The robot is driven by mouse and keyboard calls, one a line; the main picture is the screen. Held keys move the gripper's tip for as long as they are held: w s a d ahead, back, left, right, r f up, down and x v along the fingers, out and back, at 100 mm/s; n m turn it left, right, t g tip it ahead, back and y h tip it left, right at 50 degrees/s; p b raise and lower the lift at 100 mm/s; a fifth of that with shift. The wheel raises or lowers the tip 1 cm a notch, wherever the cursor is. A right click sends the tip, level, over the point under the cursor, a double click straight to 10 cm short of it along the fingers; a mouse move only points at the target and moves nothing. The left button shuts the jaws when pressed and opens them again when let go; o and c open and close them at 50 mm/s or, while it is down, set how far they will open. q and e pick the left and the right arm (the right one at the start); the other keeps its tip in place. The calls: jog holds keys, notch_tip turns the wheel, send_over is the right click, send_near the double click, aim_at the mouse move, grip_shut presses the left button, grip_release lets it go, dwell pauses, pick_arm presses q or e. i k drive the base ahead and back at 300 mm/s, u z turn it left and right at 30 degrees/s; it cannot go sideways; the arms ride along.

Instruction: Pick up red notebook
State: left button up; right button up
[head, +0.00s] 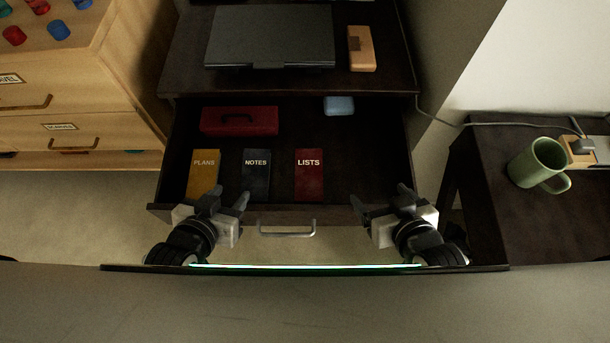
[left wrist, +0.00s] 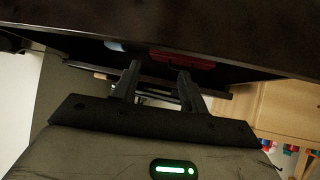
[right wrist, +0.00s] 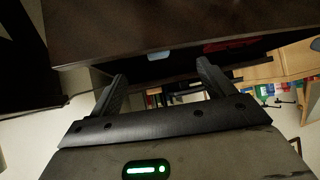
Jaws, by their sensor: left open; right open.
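The red notebook (head: 309,178), marked LISTS, lies flat in the open drawer, at the right of a row of notebooks. My left gripper (head: 229,198) is open and empty at the drawer's front edge, left of the red notebook and near the dark NOTES notebook. My right gripper (head: 381,197) is open and empty at the front right of the drawer, right of the red notebook and apart from it. Both pairs of fingers also show spread in the left wrist view (left wrist: 159,72) and the right wrist view (right wrist: 160,70). I cannot make out the red notebook in the wrist views.
A yellow PLANS notebook (head: 204,174) and a dark NOTES notebook (head: 256,177) lie left of the red one. A red box (head: 239,121) and a pale blue item (head: 339,106) sit further back. The drawer handle (head: 287,233) is between my grippers. A green mug (head: 537,163) stands right.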

aim_at(308, 170)
jog(key=k, duration=0.85)
jog(key=u, duration=2.2)
jog(key=k, duration=0.7)
jog(key=z, duration=1.8)
jog(key=i, duration=0.5)
jog(key=z, duration=0.45)
jog(key=k, duration=0.35)
jog(key=u, duration=1.4)
jog(key=i, duration=0.35)
jog(key=z, duration=0.3)
